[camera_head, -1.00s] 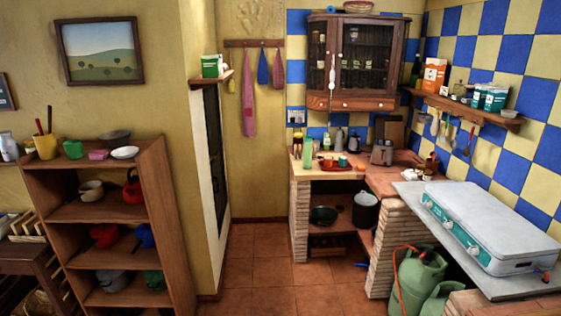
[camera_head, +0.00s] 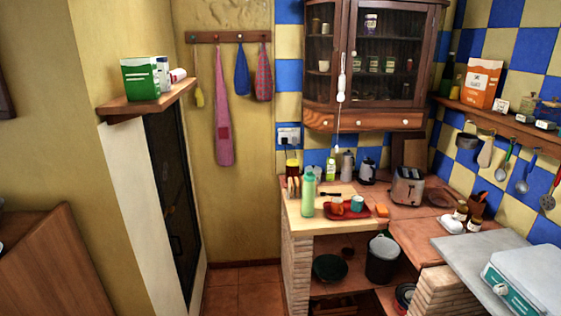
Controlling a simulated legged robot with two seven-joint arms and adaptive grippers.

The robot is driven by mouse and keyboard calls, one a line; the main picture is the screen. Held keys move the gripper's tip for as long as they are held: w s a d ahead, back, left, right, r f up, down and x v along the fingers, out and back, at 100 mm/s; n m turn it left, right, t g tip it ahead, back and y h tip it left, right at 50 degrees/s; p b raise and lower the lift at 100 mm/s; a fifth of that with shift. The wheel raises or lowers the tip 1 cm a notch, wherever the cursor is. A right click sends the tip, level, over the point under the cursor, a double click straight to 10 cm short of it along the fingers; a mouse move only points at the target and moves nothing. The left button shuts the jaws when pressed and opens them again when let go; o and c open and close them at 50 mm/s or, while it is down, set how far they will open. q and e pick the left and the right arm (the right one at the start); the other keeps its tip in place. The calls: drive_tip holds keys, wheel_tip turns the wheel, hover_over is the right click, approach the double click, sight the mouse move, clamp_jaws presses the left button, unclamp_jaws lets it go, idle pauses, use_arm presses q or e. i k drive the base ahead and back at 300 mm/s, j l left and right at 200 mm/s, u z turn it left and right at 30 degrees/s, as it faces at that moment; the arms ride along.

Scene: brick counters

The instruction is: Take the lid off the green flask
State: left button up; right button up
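The green flask (camera_head: 308,194) stands upright near the front left corner of the brick counter's wooden top (camera_head: 325,216). It is tall and pale green, with what looks like a lid of similar colour at its top (camera_head: 309,171). The lid appears to sit on the flask. Neither of my grippers shows in the head view, and nothing of mine touches the flask.
Right of the flask lies a red tray (camera_head: 347,211) with a teal cup (camera_head: 357,203). Behind stand a green-labelled bottle (camera_head: 330,167), a kettle (camera_head: 367,171) and a toaster (camera_head: 408,186). A wall cabinet (camera_head: 372,60) hangs above. Tiled floor (camera_head: 238,292) is free left of the counter.

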sight(310, 176)
drive_tip(key=i, duration=1.25)
drive_tip(key=i+j+z, duration=0.1)
drive_tip(key=i, duration=1.1)
